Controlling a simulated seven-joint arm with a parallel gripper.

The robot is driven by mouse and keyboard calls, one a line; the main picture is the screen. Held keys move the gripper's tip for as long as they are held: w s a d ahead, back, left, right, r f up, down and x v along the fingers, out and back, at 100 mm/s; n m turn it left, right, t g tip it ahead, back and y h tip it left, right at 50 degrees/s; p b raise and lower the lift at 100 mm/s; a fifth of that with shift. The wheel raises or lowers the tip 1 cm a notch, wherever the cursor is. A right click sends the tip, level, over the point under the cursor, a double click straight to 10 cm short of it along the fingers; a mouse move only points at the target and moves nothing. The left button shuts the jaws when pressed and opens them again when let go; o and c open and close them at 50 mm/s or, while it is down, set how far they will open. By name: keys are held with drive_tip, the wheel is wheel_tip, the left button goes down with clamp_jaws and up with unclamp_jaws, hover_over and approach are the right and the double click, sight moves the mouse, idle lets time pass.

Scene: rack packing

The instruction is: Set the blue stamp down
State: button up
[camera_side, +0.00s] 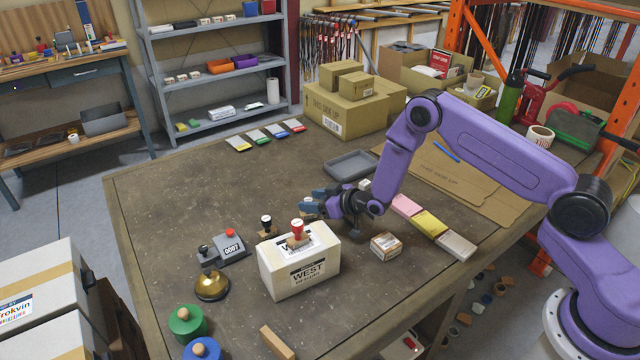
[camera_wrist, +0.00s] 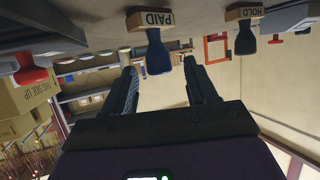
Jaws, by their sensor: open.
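The blue stamp (camera_wrist: 158,50) has a blue handle and a wooden block marked PAID. The wrist view is upside down, and there the stamp stands upright on the table, handle up. My gripper (camera_wrist: 160,64) is open, with one finger on each side of the blue handle in the picture. No grip on the handle shows. In the side view my gripper (camera_side: 312,205) is low over the table behind the white box (camera_side: 275,272). There I cannot separate the blue stamp from the dark blue fingers.
A black-handled stamp (camera_side: 266,224), marked HOLD in the wrist view (camera_wrist: 245,38), stands nearby. A red stamp (camera_side: 297,230) sits on the white box. A grey tray (camera_side: 350,164) and a small carton (camera_side: 385,245) lie near my wrist.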

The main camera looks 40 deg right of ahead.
drive_tip(key=v, duration=0.2)
drive_tip(key=shift+s+d+r, duration=0.1)
drive_tip(key=shift+s, duration=0.15)
wheel_tip(320, 180, up, 7)
drive_tip(key=shift+s+r, duration=0.1)
drive_tip(key=shift+s, duration=0.05)
drive_tip(key=s+a+r+g, duration=0.1)
drive_tip(key=s+a, duration=0.1)
drive_tip(key=s, duration=0.1)
drive_tip(key=s+a+r+n+g, duration=0.1)
drive_tip(key=s+a+r, duration=0.1)
drive_tip(key=s, duration=0.1)
drive_tip(key=s+a+r+n+g, duration=0.1)
drive_tip(key=s+a+r+g, duration=0.1)
drive_tip(key=s, duration=0.1)
drive_tip(key=shift+a+r, duration=0.1)
drive_tip(key=shift+a, duration=0.15)
drive_tip(key=s+a+r+n+g, duration=0.1)
drive_tip(key=s+r+n+g, duration=0.2)
drive_tip(key=s, duration=0.9)
drive_tip(key=s+d+r+n+g+h, duration=0.1)
drive_tip(key=s+d, duration=0.4)
drive_tip(key=s, duration=0.7)
drive_tip(key=s+d+r+n+g+h, duration=0.2)
drive_tip(key=s+d, duration=0.4)
drive_tip(key=s, duration=0.6)
wheel_tip(320, 180, up, 3)
drive_tip(key=shift+f+g+h, duration=0.15)
drive_tip(key=shift+g+h, duration=0.65)
drive_tip(key=shift+g, duration=0.4)
